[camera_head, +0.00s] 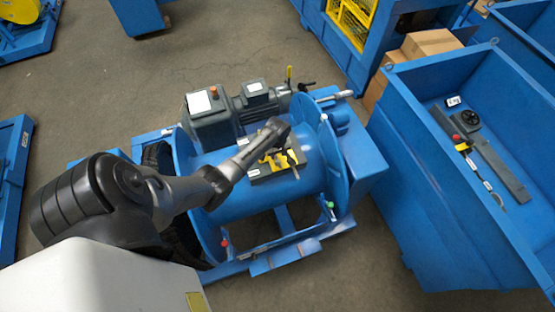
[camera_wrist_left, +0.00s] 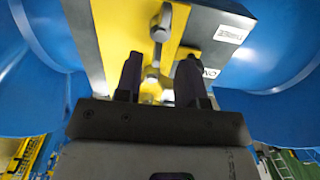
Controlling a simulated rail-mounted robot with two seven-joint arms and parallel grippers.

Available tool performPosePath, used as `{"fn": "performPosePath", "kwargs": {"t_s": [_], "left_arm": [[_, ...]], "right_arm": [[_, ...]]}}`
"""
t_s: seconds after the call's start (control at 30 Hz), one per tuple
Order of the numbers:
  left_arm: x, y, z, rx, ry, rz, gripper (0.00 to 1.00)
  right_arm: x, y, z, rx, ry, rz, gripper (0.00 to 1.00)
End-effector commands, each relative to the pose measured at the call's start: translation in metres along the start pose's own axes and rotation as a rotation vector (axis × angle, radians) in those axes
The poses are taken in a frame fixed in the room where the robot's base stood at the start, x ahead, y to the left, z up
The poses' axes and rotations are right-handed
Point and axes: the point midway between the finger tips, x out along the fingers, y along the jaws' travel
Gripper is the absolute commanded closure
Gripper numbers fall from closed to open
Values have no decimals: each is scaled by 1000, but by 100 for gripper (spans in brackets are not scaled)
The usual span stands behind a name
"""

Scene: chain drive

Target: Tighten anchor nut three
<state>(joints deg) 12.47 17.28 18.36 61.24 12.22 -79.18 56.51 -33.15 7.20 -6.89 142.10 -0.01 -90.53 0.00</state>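A dark box with a yellow plate (camera_head: 262,168) sits on top of the blue drum (camera_head: 240,198) in the head view. I cannot tell which is anchor nut three. My left gripper (camera_wrist_left: 160,68) is over the plate with its two dark fingers apart, and I see no nut touched by them. In the head view my left gripper (camera_head: 276,130) is just above the box. My right gripper is not seen.
A grey motor (camera_head: 209,118) stands behind the drum, beside the arm. The drum's right flange (camera_head: 328,150) rises near the box. A large blue bin (camera_head: 425,170) with loose parts stands at the right.

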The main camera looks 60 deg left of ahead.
Motion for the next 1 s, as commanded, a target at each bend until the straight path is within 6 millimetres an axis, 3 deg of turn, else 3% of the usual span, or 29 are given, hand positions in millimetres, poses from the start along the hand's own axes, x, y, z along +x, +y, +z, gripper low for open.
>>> {"fn": "performPosePath", "kwargs": {"t_s": [0.2,0.4,0.83,1.0], "left_arm": [[34,0,0,1,0,-1,64],[50,0,0,2,0,0,64],[54,0,0,2,1,0,64],[54,0,0,2,1,0,79]], "right_arm": [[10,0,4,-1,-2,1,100],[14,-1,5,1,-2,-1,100],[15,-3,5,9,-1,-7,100],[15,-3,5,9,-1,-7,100]]}}
